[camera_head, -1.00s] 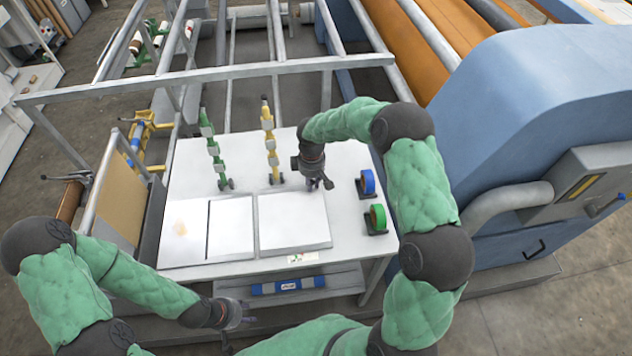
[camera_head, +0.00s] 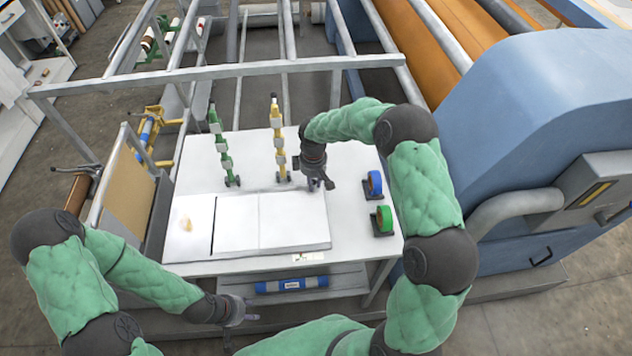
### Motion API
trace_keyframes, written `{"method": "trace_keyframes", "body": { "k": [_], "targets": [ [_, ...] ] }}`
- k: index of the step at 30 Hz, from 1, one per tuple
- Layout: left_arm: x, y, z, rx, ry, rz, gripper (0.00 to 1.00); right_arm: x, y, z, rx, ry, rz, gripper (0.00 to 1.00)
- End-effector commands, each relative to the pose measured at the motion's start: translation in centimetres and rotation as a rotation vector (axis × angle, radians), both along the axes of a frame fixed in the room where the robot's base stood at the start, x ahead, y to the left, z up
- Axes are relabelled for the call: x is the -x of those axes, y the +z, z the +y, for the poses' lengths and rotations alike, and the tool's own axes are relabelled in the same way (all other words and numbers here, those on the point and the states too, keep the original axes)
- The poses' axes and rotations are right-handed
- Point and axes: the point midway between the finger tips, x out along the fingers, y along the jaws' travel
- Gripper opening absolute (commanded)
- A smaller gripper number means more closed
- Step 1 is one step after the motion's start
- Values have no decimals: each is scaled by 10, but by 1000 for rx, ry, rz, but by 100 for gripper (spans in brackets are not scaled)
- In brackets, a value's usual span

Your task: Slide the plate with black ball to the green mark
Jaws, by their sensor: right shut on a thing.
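Two white plates lie side by side on the white table: the right plate (camera_head: 290,222) and the left plate (camera_head: 237,226). My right gripper (camera_head: 319,184) points down at the far right corner of the right plate and is shut on it there. The black ball is hidden or too small to make out at the jaws. A green upright (camera_head: 221,150) stands behind the left plate. A yellow upright (camera_head: 277,140) stands behind the right plate. My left gripper (camera_head: 250,310) is open and empty, low in front of the table.
A blue ring (camera_head: 375,184) and a green ring (camera_head: 383,219) stand in holders at the table's right. A blue roll (camera_head: 291,285) lies on the shelf below. A grey bar (camera_head: 220,74) crosses behind the table. The blue machine (camera_head: 545,120) stands at the right.

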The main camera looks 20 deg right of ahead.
Motion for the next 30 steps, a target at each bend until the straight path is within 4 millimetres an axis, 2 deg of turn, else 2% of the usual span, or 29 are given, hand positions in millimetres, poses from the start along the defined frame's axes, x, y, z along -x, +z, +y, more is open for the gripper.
{"method": "trace_keyframes", "body": {
  "k": [12, 13, 15, 16, 26, 30],
  "targets": [
    [0, 0, 0, 0, 0, 0, 40, 0, 0, 2, 0, 0, 0, 0],
    [0, 0, 0, 0, 0, 0, 40, 0, 0, 2, 0, 0, 0, 24],
    [0, 0, 0, 0, 0, 0, 40, 0, 0, 2, 0, 0, 0, 44],
    [0, 0, 0, 0, 0, 0, 40, 0, 0, 2, 0, 0, 0, 46],
    [0, 0, 0, 0, 0, 0, 40, -1, 1, 2, -1, 0, -1, 46],
    [0, 0, 0, 0, 0, 0, 40, -2, 13, 2, 0, 0, -4, 46]
  ]
}}
